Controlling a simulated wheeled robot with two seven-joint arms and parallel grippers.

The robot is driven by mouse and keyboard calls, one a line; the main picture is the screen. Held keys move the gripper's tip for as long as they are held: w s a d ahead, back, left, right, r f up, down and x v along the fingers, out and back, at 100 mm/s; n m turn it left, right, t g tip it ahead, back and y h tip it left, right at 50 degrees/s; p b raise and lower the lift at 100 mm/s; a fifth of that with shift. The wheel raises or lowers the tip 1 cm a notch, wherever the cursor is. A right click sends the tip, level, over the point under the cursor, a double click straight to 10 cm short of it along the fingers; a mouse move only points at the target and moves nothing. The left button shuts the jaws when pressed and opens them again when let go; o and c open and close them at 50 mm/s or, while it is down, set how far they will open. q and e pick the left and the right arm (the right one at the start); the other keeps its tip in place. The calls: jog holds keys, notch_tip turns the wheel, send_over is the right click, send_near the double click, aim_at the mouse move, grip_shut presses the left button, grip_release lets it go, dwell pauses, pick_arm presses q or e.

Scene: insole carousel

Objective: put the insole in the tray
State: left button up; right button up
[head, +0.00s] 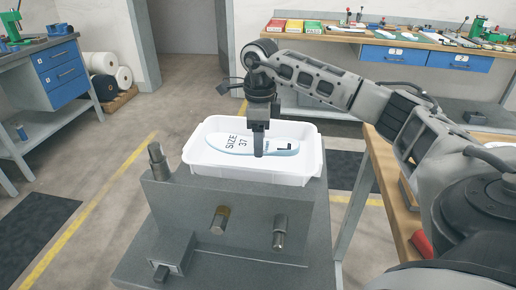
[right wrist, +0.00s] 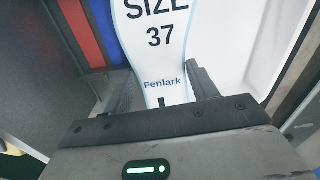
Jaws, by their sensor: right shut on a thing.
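A pale insole (head: 238,143) marked "SIZE 37" and "L" shows within the outline of the white tray (head: 308,165) in the head view. I cannot tell whether it touches the tray floor. My right gripper (head: 259,151) points down and is shut on the insole near its right part. In the right wrist view the insole (right wrist: 158,45) lies between the two fingers (right wrist: 160,88), with "SIZE 37" and "Fenlark" readable. The white tray (right wrist: 240,40) shows to its right there. My left gripper is not in view.
A wooden bench (head: 400,40) with blue drawers and coloured boxes is behind. A workbench (head: 50,65) stands at left. Floor between is mostly open.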

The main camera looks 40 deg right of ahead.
jog(key=shift+w+f, duration=0.15)
jog(key=shift+f, duration=0.8)
jog(key=shift+w+f, duration=0.1)
jog(key=shift+f, duration=0.8)
jog(key=shift+f, duration=0.1)
jog(key=shift+f, duration=0.15)
jog(key=o, duration=1)
notch_tip(320, 180, up, 13)
jog(key=shift+f+p, duration=0.2)
jog(key=shift+p, duration=0.15)
